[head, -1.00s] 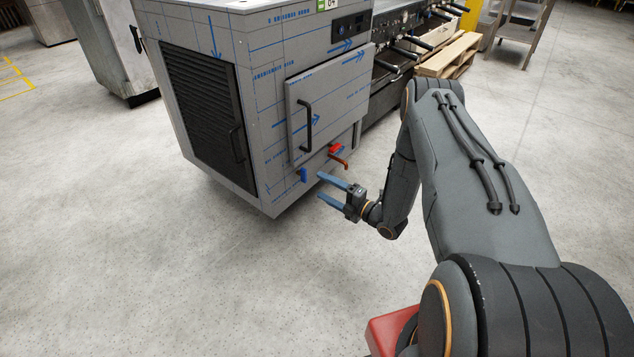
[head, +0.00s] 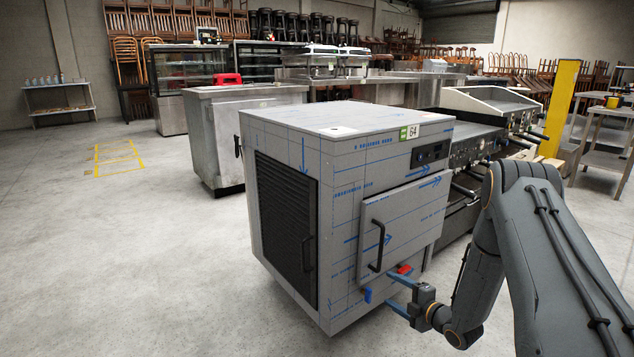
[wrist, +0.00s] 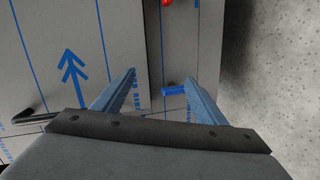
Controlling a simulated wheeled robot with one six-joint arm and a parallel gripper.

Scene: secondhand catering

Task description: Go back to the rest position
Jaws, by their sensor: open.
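My gripper (head: 398,295) is low in front of a grey machine (head: 345,200) marked with blue lines and arrows. Its two blue fingers are apart with nothing held between them. A blue valve handle (head: 368,295) sits low on the machine's front, just left of the fingertips. In the wrist view the blue handle (wrist: 174,90) shows between the fingers (wrist: 160,85), farther off, and I cannot tell whether they touch it. A red valve handle (head: 404,269) sits above and to the right. My arm reaches in from the right side.
The machine's door (head: 402,225) has a black bar handle (head: 377,246) above my gripper. A cooking range (head: 472,160) stands to the right, close behind my arm. A yellow post (head: 562,105) and a metal table (head: 605,140) are farther right. The floor at left is open.

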